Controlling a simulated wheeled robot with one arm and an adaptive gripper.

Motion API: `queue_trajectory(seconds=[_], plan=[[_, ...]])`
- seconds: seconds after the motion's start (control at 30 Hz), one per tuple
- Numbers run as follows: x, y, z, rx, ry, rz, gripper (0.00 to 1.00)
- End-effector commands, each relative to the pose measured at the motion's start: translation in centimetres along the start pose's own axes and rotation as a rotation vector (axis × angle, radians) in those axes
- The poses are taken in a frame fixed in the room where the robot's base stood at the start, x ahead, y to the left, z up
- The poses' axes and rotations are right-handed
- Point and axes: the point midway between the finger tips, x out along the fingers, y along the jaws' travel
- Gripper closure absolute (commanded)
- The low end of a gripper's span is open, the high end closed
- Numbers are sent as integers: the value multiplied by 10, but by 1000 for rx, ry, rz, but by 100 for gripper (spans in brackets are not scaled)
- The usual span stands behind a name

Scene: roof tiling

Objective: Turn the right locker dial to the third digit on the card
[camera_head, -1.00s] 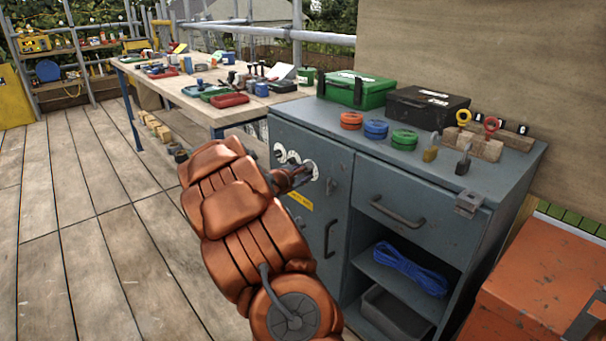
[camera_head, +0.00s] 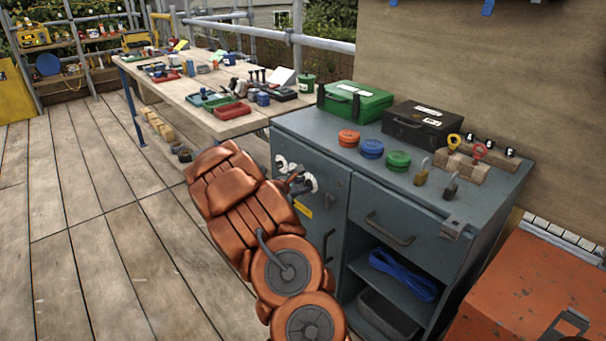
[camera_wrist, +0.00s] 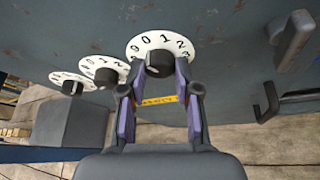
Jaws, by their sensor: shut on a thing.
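The locker door of the grey cabinet carries three white dials with dark knobs. The right dial (camera_wrist: 140,45) shows digits 9, 0, 1 and 2 along its upper rim in the wrist view. My gripper (camera_wrist: 160,78) has its two fingers either side of this dial's dark knob (camera_wrist: 158,65) and is shut on it. The middle dial (camera_wrist: 103,62) and left dial (camera_wrist: 60,76) are free to the left. In the head view my gripper (camera_head: 298,184) is at the dials, partly hidden by my arm. I cannot make out a card with digits.
A yellow label (camera_wrist: 160,100) is below the right dial. A door handle (camera_head: 327,244) and drawer handle (camera_head: 390,230) stick out to the right. Boxes, coloured discs and padlocks sit on the cabinet top (camera_head: 318,122). An orange chest (camera_head: 520,290) stands at right.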

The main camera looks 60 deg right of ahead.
Motion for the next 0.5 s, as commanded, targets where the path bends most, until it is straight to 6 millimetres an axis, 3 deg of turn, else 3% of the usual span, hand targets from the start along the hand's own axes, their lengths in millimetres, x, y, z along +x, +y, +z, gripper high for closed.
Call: queue_trajectory(seconds=[0.03,0.5], plan=[[-3,4,6,-23,3,-12,100],[-1,3,2,-201,9,-93,100]])
